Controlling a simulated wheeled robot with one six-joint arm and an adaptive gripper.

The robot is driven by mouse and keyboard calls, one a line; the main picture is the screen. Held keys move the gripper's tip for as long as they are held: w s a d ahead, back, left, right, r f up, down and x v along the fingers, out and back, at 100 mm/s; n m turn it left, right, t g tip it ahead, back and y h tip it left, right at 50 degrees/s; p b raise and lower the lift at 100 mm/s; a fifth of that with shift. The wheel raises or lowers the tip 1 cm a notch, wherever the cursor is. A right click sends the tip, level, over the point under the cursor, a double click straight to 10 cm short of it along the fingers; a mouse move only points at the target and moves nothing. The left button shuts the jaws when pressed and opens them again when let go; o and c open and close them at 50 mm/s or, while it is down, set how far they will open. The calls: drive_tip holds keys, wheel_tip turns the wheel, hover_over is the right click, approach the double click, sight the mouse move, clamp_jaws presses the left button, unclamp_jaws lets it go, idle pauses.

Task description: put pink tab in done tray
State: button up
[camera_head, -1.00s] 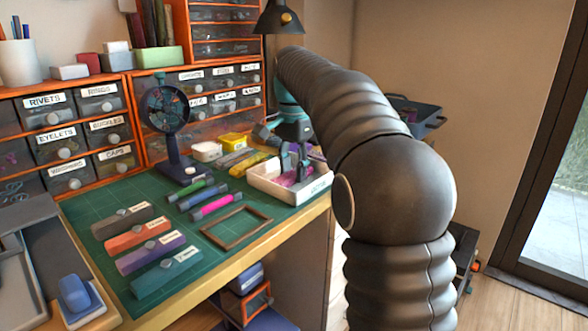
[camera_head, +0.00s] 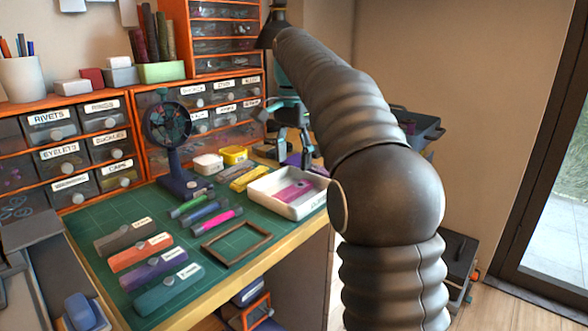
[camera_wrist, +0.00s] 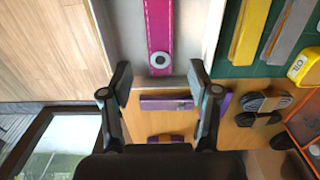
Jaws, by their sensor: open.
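The pink tab (camera_head: 291,191) lies flat inside the white tray (camera_head: 264,201) at the right end of the green mat. In the wrist view the pink tab (camera_wrist: 159,36) runs up the picture with a dark ring at its near end, between the pale tray walls. My gripper (camera_head: 288,112) is raised above and behind the tray, clear of the tab. In the wrist view my gripper (camera_wrist: 160,92) has its fingers wide apart with nothing between them. The writing on the tray's front is too small to read.
A dark fan (camera_head: 170,140) stands near the drawers. A wooden frame (camera_head: 236,245) lies in front. Purple pieces (camera_wrist: 166,103) lie on the bench in the wrist view.

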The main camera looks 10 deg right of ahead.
wheel_tip(320, 180, up, 5)
drive_tip(key=p, duration=0.2)
drive_tip(key=s+n+t, duration=0.2)
drive_tip(key=s+n, duration=0.1)
drive_tip(key=s, duration=0.6)
drive_tip(key=s+f+n+t, duration=0.3)
drive_tip(key=s+f+n, duration=0.4)
drive_tip(key=s+f, duration=1.2)
drive_tip(key=shift+s+f+n+t, duration=0.3)
drive_tip(key=shift+s+f+n, duration=0.1)
drive_tip(key=shift+s, duration=0.95)
